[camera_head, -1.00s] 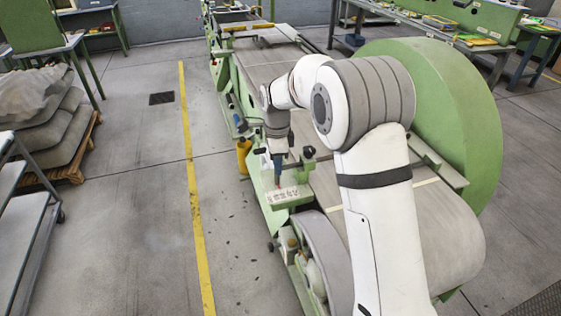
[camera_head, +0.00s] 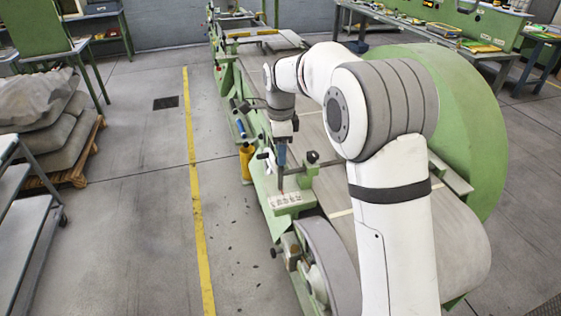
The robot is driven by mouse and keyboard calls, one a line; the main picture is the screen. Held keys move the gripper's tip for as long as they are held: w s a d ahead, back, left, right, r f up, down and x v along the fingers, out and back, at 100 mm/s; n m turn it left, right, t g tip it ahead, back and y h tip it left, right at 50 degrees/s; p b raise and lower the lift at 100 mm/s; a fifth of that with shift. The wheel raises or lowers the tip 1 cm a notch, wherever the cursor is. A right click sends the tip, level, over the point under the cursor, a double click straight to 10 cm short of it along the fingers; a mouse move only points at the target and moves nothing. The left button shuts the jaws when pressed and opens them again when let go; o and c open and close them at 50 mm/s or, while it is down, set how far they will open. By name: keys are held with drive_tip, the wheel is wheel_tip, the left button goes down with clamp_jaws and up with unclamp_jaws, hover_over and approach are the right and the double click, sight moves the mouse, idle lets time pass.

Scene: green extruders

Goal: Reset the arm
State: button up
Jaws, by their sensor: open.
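My white arm with grey joints reaches forward from the lower right over the green extruder (camera_head: 455,110). My gripper (camera_head: 281,190) hangs from its end, pointing down, above a small green block with a pale marked top plate (camera_head: 288,202) on the machine's left side. The gripper is small in the picture, and I cannot tell whether its tips touch the plate. I see nothing held in it. My forearm covers part of the machine's grey belt (camera_head: 455,245).
A yellow cylinder (camera_head: 247,162) and a dark knob (camera_head: 312,157) are close to my gripper. Sacks (camera_head: 50,120) on a pallet and a grey cart (camera_head: 30,225) stand at the far left. A workbench (camera_head: 440,35) is behind.

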drive_tip(key=shift+r, duration=0.7)
drive_tip(key=shift+d, duration=0.1)
drive_tip(key=s+d+r+n, duration=0.4)
drive_tip(key=s+d, duration=0.2)
drive_tip(key=d, duration=0.2)
drive_tip(key=s+d+f+n+t, duration=0.1)
drive_tip(key=s+d+n, duration=0.4)
drive_tip(key=s, duration=0.7)
drive_tip(key=s+d+f+n+t, duration=0.1)
drive_tip(key=s+d+n, duration=0.5)
drive_tip(key=s, duration=0.6)
drive_tip(key=shift+d+n+t, duration=0.3)
drive_tip(key=shift+d+t, duration=0.2)
drive_tip(key=shift+d, duration=0.75)
drive_tip(key=shift+w, duration=0.1)
